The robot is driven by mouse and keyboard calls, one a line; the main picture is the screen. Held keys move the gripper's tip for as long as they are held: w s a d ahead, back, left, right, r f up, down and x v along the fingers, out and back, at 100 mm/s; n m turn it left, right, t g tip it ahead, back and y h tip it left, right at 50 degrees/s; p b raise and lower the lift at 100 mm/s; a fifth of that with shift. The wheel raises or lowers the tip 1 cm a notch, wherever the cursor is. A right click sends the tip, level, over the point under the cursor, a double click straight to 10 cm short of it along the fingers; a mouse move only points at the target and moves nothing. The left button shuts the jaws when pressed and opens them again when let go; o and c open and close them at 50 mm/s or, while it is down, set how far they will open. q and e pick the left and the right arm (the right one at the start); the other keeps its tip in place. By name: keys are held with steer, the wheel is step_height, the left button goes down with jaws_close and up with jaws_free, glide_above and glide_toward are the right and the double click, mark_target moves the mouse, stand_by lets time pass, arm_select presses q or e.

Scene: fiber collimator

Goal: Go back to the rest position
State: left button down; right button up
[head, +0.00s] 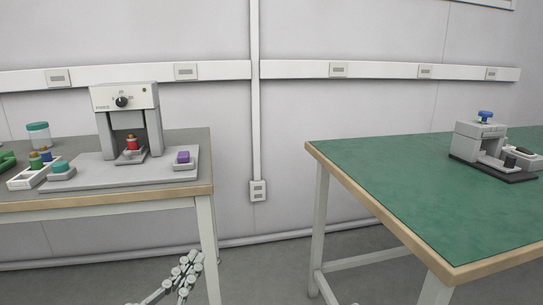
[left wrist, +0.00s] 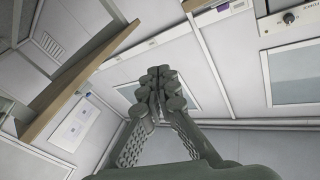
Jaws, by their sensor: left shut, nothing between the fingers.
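My left gripper (head: 187,272) shows at the bottom of the head view, in front of the left table and below its top. In the left wrist view its fingers (left wrist: 160,85) meet at the tips, shut and empty. It touches nothing that I can see. My right gripper is in neither view.
The green-topped table (head: 400,185) carries a grey device (head: 480,140). Floor shows between the tables.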

arm_select(q)
steer(key=s+a+f+n+g+y+p, duration=0.1)
steer(key=s+f+n+g+y+p, duration=0.15)
steer(key=f, duration=0.55)
steer(key=s+a+f+n+g+y+p, duration=0.1)
steer(key=s+f+n+g, duration=0.2)
steer(key=f, duration=0.5)
steer(key=s+a+f+g+y+p, duration=0.1)
steer(key=s+a+f+g+p, duration=0.1)
steer(key=s+a+f+g, duration=0.3)
steer(key=s+a+f+g+y+p, duration=0.2)
steer(key=s+a+f+g, duration=0.3)
steer(key=f, duration=0.5)
steer(key=shift+s+a+p, duration=0.45)
steer(key=shift+a+p, duration=0.25)
steer(key=shift+a, duration=0.2)
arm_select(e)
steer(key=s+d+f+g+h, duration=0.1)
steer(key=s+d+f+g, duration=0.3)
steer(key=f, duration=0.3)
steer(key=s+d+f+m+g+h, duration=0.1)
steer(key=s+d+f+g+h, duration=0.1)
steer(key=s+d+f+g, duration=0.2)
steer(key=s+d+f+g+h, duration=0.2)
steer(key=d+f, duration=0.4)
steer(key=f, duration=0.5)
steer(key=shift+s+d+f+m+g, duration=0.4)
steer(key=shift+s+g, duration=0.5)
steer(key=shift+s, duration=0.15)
